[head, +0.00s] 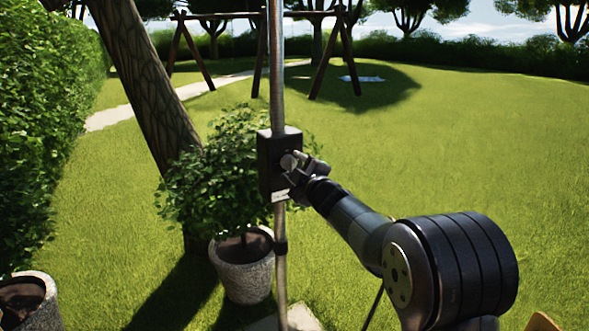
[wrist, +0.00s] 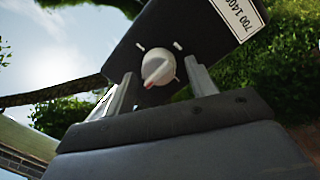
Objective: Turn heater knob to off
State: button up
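The heater's black control box (head: 270,160) is fixed on a silver pole (head: 277,70) in the middle of the head view. Its round grey-white knob (wrist: 158,67) shows clearly in the wrist view, with a small reddish mark on its lower edge and short white marks on the box around it. My gripper (wrist: 160,90) is open, with one finger on each side of the knob and visible gaps between. In the head view my gripper (head: 300,170) is at the front of the box and partly covers the knob. I cannot tell whether the fingertips touch the box.
A potted bush (head: 242,270) stands just behind and left of the pole. A second pot (head: 28,300) is at the lower left, beside a hedge (head: 45,130). A leaning tree trunk (head: 150,80) rises behind. Open lawn (head: 450,150) lies to the right.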

jog(key=shift+o, duration=0.3)
jog(key=shift+s+d, duration=0.1)
jog(key=b+v, duration=0.1)
jog(key=v, duration=0.9)
jog(key=shift+s+b, duration=0.25)
jog(key=shift+b, duration=0.05)
jog(key=shift+d, duration=0.15)
jog(key=p+x, duration=0.1)
jog(key=x, duration=1)
jog(key=shift+p, duration=0.3)
jog(key=shift+s+d, duration=0.1)
jog(key=shift+s, duration=0.05)
